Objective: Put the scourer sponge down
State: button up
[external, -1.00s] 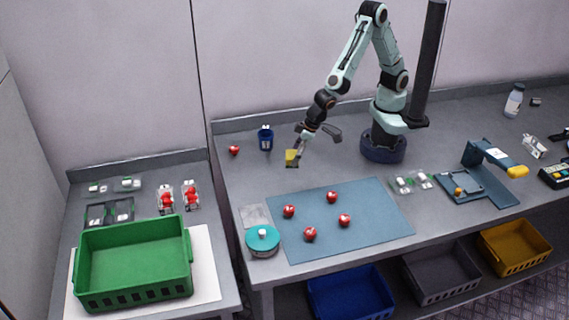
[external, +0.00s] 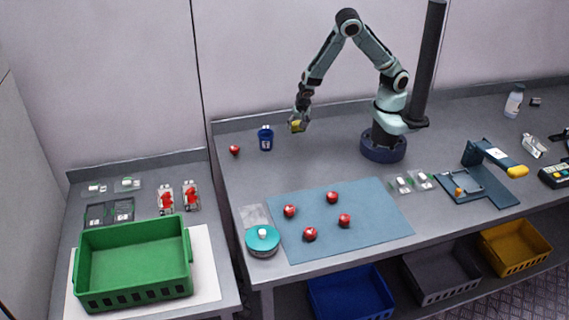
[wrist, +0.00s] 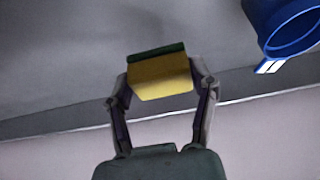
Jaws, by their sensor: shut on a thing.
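The scourer sponge (wrist: 160,78) is a yellow block with a dark green layer along one side. In the wrist view it sits between the two fingers of my gripper (wrist: 160,86), which is shut on it. In the external view the sponge (external: 297,126) shows as a small yellow patch at the end of my gripper (external: 298,122), near the back of the bench and right of the blue cup. I cannot tell for sure whether the sponge touches the bench.
Grey bench between mat and cup is bare.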

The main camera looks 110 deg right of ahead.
aim_at(299, 132)
jog(key=shift+f, duration=2.3)
jog(key=o, duration=0.8)
jog(key=shift+f, duration=0.1)
jog(key=v, duration=1.2)
jog(key=s+a+r+n+y, duration=0.1)
jog(key=s+a+r+n, duration=0.2)
jog(key=s+r+n, duration=0.1)
jog(key=s+a+r+n+y, duration=0.2)
jog(key=s+a+r+n, duration=0.1)
jog(key=s+n, duration=0.3)
jog(key=s+a+r+n+y, duration=0.2)
jog(key=s+r+n, duration=0.3)
jog(key=n, duration=0.4)
jog(key=shift+s+a+r, duration=0.2)
jog(key=shift+a+r, duration=0.05)
jog(key=shift+a, duration=0.15)
jog(key=shift+s+a+r, duration=0.15)
jog(key=shift+a+r, duration=0.1)
jog(key=shift+a, duration=0.15)
